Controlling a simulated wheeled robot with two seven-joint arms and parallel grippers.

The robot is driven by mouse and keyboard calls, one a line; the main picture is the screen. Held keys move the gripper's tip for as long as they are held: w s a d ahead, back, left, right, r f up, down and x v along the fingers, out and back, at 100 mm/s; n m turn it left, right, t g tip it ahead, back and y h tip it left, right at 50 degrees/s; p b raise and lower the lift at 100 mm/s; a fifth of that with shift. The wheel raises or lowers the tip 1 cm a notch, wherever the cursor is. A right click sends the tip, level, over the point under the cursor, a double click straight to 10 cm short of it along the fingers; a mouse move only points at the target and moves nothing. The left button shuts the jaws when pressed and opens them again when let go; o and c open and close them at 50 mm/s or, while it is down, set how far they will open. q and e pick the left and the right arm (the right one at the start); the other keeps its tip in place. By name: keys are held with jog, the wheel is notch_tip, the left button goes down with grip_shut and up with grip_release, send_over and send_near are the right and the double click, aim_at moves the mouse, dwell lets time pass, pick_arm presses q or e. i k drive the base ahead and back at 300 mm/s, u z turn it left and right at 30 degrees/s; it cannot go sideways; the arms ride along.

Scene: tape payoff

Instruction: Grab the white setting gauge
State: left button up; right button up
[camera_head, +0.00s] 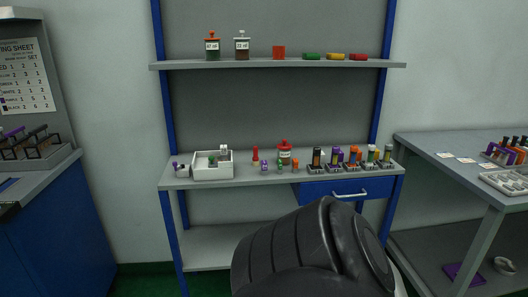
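I cannot tell for certain which thing is the white setting gauge. A small white upright piece (223,151) stands at the white open box (213,173) on the left of the bench shelf. Another small white piece with a purple top (181,171) sits just left of that box. A pale ring-like thing (504,265) lies low under the right table. All are small and far off. Neither gripper is in view; a black rounded part of my own body fills the lower middle and hides part of the bench.
The bench shelf (230,184) holds several small coloured items and a row of dark holders on the right. A blue drawer (330,190) is below. An upper shelf (200,64) carries two jars. A grey table (450,142) stands right, a blue cabinet (60,230) left.

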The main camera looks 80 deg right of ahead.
aim_at(223, 147)
jog(key=z, duration=1.75)
jog(key=k, duration=0.6)
jog(key=u, duration=0.45)
jog(key=i, duration=1.55)
jog(key=z, duration=0.75)
